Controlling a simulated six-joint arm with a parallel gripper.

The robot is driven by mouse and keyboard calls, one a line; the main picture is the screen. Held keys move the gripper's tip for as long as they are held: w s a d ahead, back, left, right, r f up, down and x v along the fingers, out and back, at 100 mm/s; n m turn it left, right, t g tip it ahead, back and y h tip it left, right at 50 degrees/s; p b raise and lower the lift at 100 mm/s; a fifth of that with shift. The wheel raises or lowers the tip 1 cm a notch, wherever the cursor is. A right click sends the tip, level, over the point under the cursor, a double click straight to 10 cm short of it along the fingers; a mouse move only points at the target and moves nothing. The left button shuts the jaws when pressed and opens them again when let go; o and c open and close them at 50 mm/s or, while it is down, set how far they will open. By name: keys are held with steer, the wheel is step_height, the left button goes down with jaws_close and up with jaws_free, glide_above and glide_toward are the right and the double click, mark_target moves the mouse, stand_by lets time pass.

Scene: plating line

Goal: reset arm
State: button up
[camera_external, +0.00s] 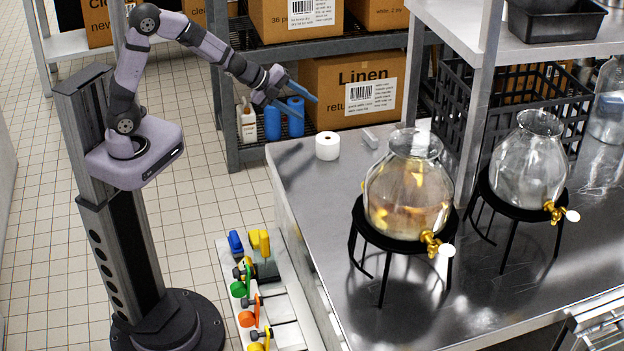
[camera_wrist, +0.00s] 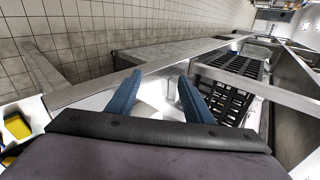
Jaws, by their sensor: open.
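My gripper (camera_external: 300,105) is open, with its two blue fingers spread apart and nothing between them. In the external view it is raised above the floor at the left end of the steel counter (camera_external: 297,180), in front of the shelf with boxes. In the wrist view my gripper (camera_wrist: 155,98) shows both blue fingers apart, with a pale surface behind the gap. My arm is bent at the elbow and reaches to the right from its column.
A white paper roll (camera_external: 327,146) stands on the counter's left end. Two glass dispensers, one with amber liquid (camera_external: 405,190) and one clear (camera_external: 525,160), stand on black stands. A black crate (camera_external: 447,110) is behind. Coloured items (camera_external: 250,300) line the counter's left side.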

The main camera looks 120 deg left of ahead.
steer(key=d+f, duration=0.1)
steer(key=d, duration=0.3)
steer(key=d+f+n+g+h+b, duration=0.1)
steer(key=d, duration=0.4)
steer(key=d+f+g+b, duration=0.1)
steer(key=d, duration=0.4)
steer(key=shift+s+d+f+n+h, duration=0.15)
steer(key=shift+f+n+h, duration=0.15)
steer(key=shift+n, duration=0.1)
steer(key=s+d+f+n+g+h+b, duration=0.2)
steer(key=s+d+f+n+b, duration=0.15)
steer(key=d+f+b, duration=0.45)
steer(key=s+d+f+n+g+h+b, duration=0.1)
steer(key=s+d+f+n+g+b, duration=0.1)
steer(key=s+d+f+b, duration=0.5)
steer(key=s+d+f+n+g+h+b, duration=0.25)
steer(key=d+f+b, duration=0.25)
steer(key=d+f, duration=0.55)
step_height(320, 180, up, 23)
steer(key=p, duration=2.4)
steer(key=shift+s+a+t, duration=0.25)
steer(key=shift+t, duration=0.1)
